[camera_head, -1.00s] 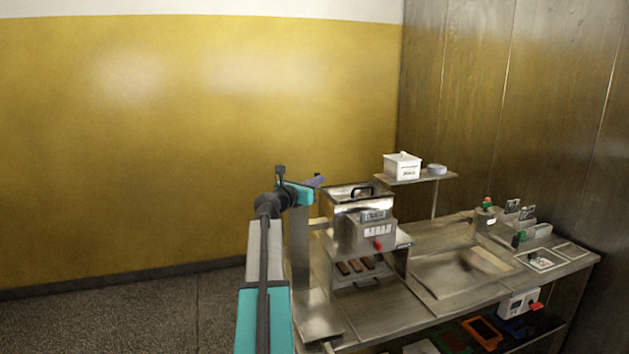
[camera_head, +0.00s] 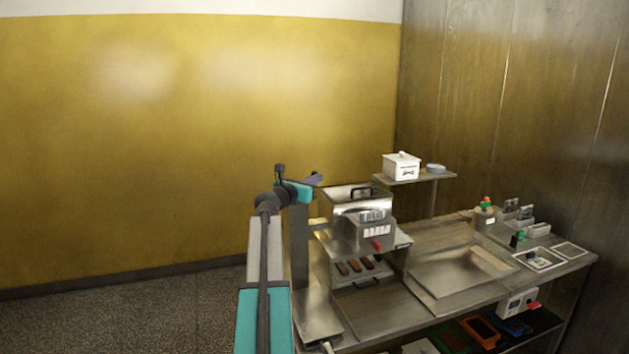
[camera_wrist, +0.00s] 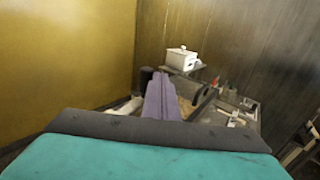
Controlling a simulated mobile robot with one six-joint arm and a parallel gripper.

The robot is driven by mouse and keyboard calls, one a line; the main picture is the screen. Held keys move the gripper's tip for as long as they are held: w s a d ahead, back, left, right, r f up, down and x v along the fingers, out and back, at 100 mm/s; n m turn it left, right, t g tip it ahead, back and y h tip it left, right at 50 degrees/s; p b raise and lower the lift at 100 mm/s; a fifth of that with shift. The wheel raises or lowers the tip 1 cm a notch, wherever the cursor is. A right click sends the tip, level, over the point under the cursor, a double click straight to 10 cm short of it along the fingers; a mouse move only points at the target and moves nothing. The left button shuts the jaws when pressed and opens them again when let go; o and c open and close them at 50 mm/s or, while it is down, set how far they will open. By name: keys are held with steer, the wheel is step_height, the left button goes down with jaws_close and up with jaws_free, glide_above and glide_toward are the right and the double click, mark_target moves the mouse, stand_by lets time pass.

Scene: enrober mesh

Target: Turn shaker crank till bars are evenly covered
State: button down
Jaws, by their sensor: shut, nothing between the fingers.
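The steel enrober machine (camera_head: 345,222) stands on the steel bench, with a lidded hopper on top and a red knob (camera_head: 376,245) on its front. Several brown bars (camera_head: 355,267) lie side by side in the opening below. I cannot make out for certain which part is the shaker crank. My gripper (camera_head: 316,179) is up at the left of the hopper, apart from it, and its fingers are together and empty. In the wrist view the purple-grey fingers (camera_wrist: 161,98) point forward over the bench.
A white lidded box (camera_head: 402,167) and a small round dish (camera_head: 436,168) stand on a raised shelf (camera_head: 415,179). A shallow steel tray (camera_head: 455,275) lies right of the machine. A control box (camera_head: 516,302) with a red switch hangs on the bench front. The floor at left is clear.

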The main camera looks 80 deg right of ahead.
steer(key=shift+a, duration=0.15)
steer(key=s+a+b, duration=0.1)
steer(key=s+a, duration=0.3)
steer(key=a, duration=0.9)
steer(key=shift+s+b, duration=0.2)
steer(key=shift+b, duration=0.15)
stand_by(0.7)
